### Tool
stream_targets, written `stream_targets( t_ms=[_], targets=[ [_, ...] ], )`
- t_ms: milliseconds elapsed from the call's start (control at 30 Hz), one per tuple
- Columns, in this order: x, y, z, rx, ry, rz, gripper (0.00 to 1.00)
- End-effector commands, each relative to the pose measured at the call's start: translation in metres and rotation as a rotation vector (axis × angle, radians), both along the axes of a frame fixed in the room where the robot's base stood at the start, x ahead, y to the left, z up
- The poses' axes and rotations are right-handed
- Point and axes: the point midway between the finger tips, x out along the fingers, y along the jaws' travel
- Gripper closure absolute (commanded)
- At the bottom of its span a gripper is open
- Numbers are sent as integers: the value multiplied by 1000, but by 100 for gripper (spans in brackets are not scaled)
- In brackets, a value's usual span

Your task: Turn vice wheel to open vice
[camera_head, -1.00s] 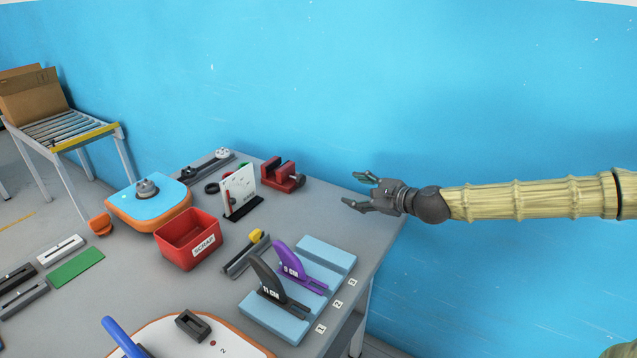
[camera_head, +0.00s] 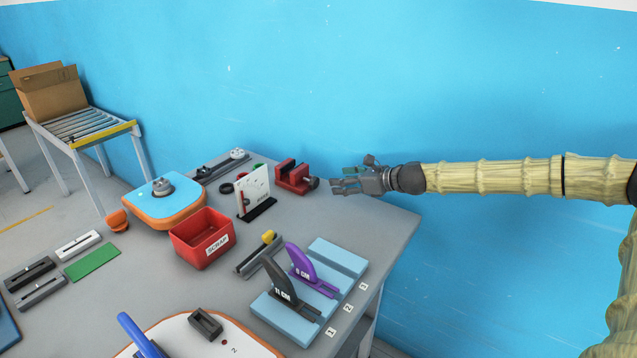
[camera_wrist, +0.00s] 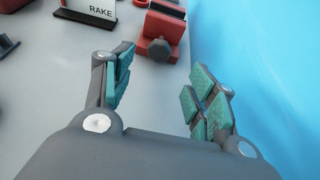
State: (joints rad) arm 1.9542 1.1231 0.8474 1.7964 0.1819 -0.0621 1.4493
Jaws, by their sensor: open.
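The red vice (camera_head: 293,178) stands at the back of the grey table, near the blue wall. Its dark grey wheel (camera_head: 313,183) is on the right end, facing my gripper. My gripper (camera_head: 340,180) is open and empty, just right of the wheel and apart from it in the head view. In the wrist view the vice (camera_wrist: 165,28) is at the top, with its wheel (camera_wrist: 160,49) ahead of the gap between my open fingers (camera_wrist: 158,85). The vice's jaws are partly cut off there, so their gap cannot be told.
A white sign on a black base (camera_head: 258,209) stands just in front of the vice. The red scrap bin (camera_head: 192,252), a blue-topped board (camera_head: 165,205) and a blue rack with upright fins (camera_head: 338,257) are on the table. The wall runs close behind.

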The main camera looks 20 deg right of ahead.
Motion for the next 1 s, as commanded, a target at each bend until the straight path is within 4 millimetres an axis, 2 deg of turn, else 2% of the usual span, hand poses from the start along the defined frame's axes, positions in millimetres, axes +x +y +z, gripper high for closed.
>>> stream_targets(
  t_ms=[1000],
  targets=[
    [71,55,-38,-4,0,0,43]
  ],
)
